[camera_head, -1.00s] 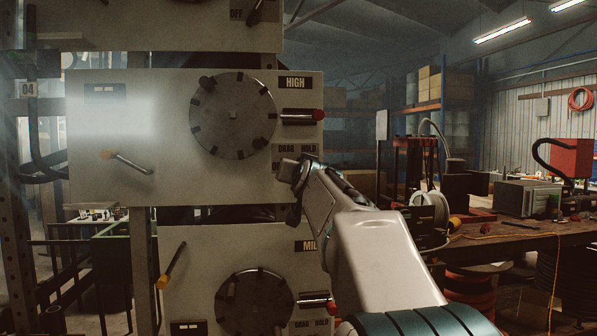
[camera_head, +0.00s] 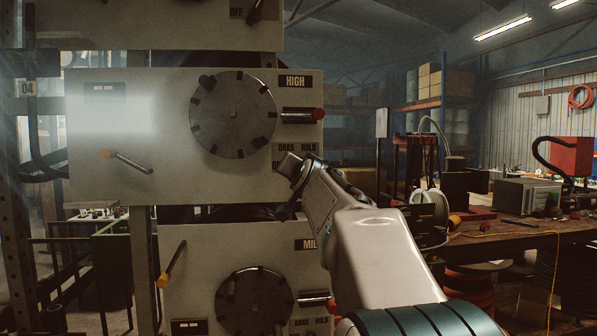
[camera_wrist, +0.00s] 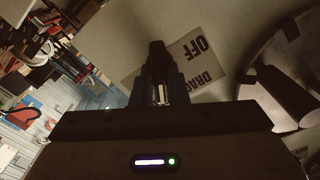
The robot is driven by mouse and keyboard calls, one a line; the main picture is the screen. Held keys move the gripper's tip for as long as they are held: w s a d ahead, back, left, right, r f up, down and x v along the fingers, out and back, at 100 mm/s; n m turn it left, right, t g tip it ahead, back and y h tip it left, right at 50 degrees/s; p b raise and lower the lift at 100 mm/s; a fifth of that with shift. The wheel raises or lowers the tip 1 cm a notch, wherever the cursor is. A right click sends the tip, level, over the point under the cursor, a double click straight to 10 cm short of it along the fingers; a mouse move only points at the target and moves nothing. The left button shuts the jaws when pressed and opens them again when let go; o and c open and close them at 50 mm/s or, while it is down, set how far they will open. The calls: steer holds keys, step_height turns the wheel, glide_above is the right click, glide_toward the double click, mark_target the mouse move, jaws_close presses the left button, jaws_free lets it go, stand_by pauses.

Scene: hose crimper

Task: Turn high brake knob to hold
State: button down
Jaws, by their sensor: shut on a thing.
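The HIGH panel (camera_head: 110,185) is a pale upright box with a round grey disc (camera_head: 233,115) and a HIGH label (camera_head: 295,82). Below the disc, at the panel's right edge, a DRAG/HOLD label (camera_head: 298,147) shows in part. My gripper (camera_head: 290,165) is at this label and covers the brake knob in the head view. In the wrist view, my gripper (camera_wrist: 158,85) is shut on a dark knob (camera_wrist: 157,52), which stands in front of the label with OFF and DRAG (camera_wrist: 200,62). The knob's exact pointing direction is hard to tell.
A red-tipped handle (camera_head: 303,115) sticks out right of the disc, just above my gripper. A yellow-tipped lever (camera_head: 128,161) is at the panel's left. The MID panel (camera_head: 190,250) lies below, with another disc and handle. A workbench (camera_head: 520,240) stands at the right.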

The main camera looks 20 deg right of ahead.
steer(key=c, duration=1.4)
jaws_free()
steer(key=shift+c, duration=0.2)
steer(key=b+v, duration=0.1)
steer(key=v, duration=1.2)
steer(key=shift+s, duration=0.4)
steer(key=shift+a, duration=0.1)
steer(key=s+a+f+n+g+y, duration=0.25)
steer(key=a+f, duration=0.25)
steer(key=f, duration=0.6)
steer(key=s+a+f+n+g+y, duration=0.2)
steer(key=a+f+g, duration=0.2)
steer(key=f, duration=0.7)
steer(key=s+a+f+n+g, duration=0.2)
steer(key=s+f+g, duration=0.2)
steer(key=s+f, duration=0.4)
steer(key=s+a+f+n+g, duration=0.2)
steer(key=s+f, duration=0.6)
steer(key=f, duration=0.4)
steer(key=shift+a+n+g, duration=0.35)
steer(key=shift+a+g, duration=0.4)
steer(key=shift+g, duration=0.2)
